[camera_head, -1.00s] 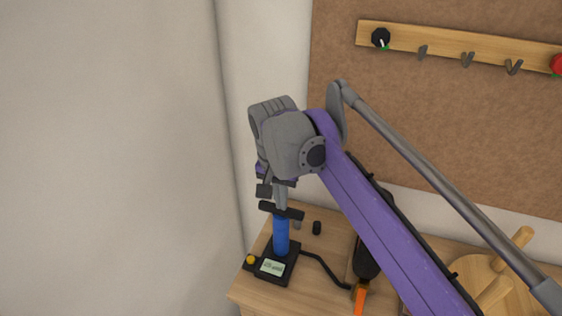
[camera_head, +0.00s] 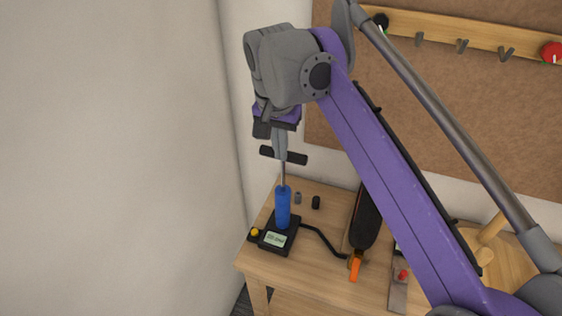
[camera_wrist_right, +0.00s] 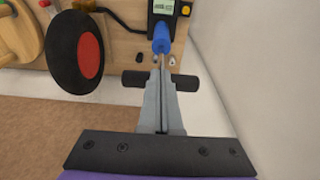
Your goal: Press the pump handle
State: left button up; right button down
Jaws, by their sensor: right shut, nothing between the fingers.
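The pump stands on the wooden bench, with a blue cylinder (camera_head: 283,208), a black base with a small display (camera_head: 275,239) and a thin metal rod. Its black T-shaped handle (camera_head: 297,158) is raised, with bare rod showing between it and the cylinder. My right gripper (camera_head: 281,152) points down at the middle of the handle with its fingers shut. In the right wrist view the fingers (camera_wrist_right: 163,125) overlap the handle's middle, and its bar (camera_wrist_right: 188,83) sticks out on both sides. Contact cannot be told for certain. My left gripper is not in view.
A black hose (camera_head: 322,240) runs from the pump to a black item with an orange part (camera_head: 356,268). A plain wall (camera_head: 120,160) is close on the left. A hook rail (camera_head: 455,38) hangs above.

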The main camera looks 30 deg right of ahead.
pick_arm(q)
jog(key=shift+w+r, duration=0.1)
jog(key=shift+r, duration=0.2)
pick_arm(e)
jog(key=r, duration=0.3)
jog(key=shift+s+a+r, duration=0.2)
jog(key=shift+r, duration=0.15)
dwell(1.3)
pick_arm(q)
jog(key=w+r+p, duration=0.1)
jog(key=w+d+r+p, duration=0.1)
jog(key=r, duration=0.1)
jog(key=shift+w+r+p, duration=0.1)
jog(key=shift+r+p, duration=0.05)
jog(key=shift+p, duration=0.25)
pick_arm(e)
notch_tip(320, 180, up, 12)
jog(key=shift+w+a+r, duration=0.15)
